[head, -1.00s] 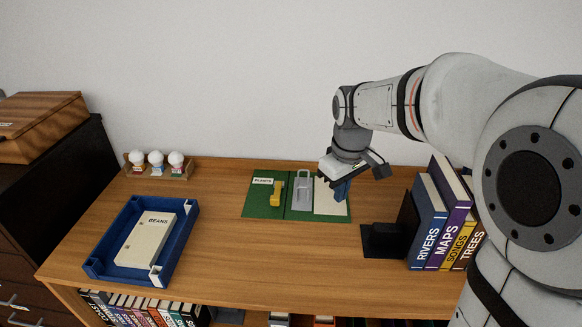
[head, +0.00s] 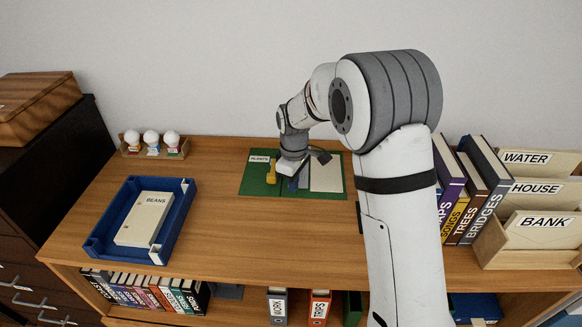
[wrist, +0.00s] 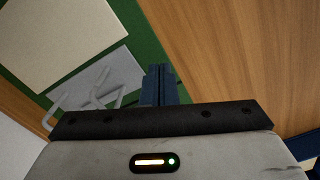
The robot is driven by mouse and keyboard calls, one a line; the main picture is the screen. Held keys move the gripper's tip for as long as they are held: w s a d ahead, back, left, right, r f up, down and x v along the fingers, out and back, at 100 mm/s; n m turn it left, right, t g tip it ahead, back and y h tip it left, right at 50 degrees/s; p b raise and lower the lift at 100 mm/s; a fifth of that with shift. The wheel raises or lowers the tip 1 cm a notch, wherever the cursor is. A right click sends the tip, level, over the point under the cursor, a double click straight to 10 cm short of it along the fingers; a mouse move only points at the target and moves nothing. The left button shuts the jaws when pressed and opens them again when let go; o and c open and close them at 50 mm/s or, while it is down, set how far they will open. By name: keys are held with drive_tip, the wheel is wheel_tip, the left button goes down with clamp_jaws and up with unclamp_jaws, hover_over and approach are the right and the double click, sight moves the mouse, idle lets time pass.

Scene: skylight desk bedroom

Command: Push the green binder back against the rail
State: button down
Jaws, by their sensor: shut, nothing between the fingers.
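An open green binder labelled PLANTS (head: 258,185) lies flat on the desk near the wall, with a cream sheet (head: 326,172) on its right side. In the wrist view its green cover (wrist: 150,38) shows beside a grey plate with a bent metal lever (wrist: 97,82). My gripper (head: 292,186) is shut and empty, its blue fingers low over the binder's middle, hiding much of the plate. Contact with the binder cannot be told. On the lower shelf, another green object (head: 352,308) stands right of the TRIPS binder, mostly hidden by my arm. No rail is clearly visible.
A yellow object (head: 271,172) is left of my gripper. A blue tray (head: 177,235) holds the BEANS box. Books (head: 468,190) and a wooden letter rack (head: 497,254) stand at right. WORK (head: 277,305) and TRIPS (head: 319,306) binders are below. The desk's middle front is clear.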

sight(274, 183)
drive_tip(key=shift+a+f, duration=0.1)
drive_tip(key=shift+f, duration=0.7)
drive_tip(key=a, duration=0.1)
drive_tip(key=w+a, duration=0.1)
drive_tip(key=a+p, duration=0.1)
drive_tip(key=shift+w+r, duration=0.1)
drive_tip(key=shift+w, duration=0.15)
drive_tip(key=shift+a, duration=0.2)
drive_tip(key=shift+w+a, duration=0.25)
drive_tip(key=shift+a, duration=0.25)
drive_tip(key=shift+w+a, duration=0.35)
drive_tip(key=shift+a, duration=0.15)
drive_tip(key=shift+s, duration=0.2)
drive_tip(key=shift+r, duration=0.1)
